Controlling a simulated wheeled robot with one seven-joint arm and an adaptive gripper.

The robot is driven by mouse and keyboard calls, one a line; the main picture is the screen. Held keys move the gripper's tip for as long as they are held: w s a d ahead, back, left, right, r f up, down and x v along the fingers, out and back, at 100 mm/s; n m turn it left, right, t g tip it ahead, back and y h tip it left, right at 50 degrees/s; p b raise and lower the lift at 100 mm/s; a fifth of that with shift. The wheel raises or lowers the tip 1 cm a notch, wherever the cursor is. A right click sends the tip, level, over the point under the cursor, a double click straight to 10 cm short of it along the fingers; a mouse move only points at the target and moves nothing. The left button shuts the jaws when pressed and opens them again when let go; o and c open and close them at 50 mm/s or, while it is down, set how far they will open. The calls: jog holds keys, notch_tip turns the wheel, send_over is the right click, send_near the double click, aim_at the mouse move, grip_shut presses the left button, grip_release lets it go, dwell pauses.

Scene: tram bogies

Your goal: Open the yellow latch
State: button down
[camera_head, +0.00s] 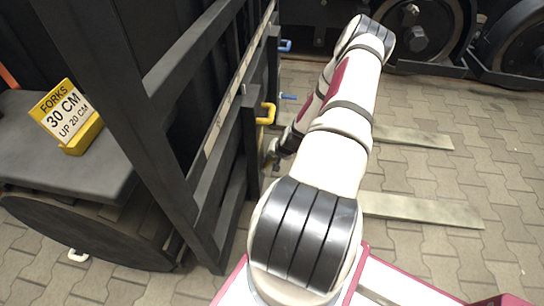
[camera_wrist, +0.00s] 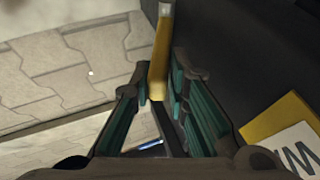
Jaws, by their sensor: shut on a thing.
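The yellow latch (camera_head: 266,114) sticks out from the side of a dark metal frame, near the centre of the head view. In the wrist view the yellow latch (camera_wrist: 160,60) is a narrow bar between the two teal-padded fingers. My gripper (camera_wrist: 160,85) is shut on this bar near its end. In the head view my gripper (camera_head: 273,153) is small and dark, beside the frame just below the latch; my forearm partly hides it, and the contact does not show there.
Blue handles (camera_head: 286,46) (camera_head: 289,96) stick out farther along the frame (camera_head: 130,110). A yellow sign (camera_head: 66,114) stands on a grey surface at left. Two flat fork tines (camera_head: 425,208) (camera_head: 415,136) lie over the paving at right. Wheels (camera_head: 418,38) stand at the back.

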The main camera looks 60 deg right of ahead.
jog(key=c, duration=1.9)
grip_release()
jog(key=shift+s+d+f, duration=0.15)
jog(key=shift+s+f, duration=0.1)
jog(key=shift+s, duration=0.2)
jog(key=shift+w, duration=0.1)
jog(key=shift+r, duration=0.1)
jog(key=v, duration=1.2)
jog(key=shift+w, duration=0.15)
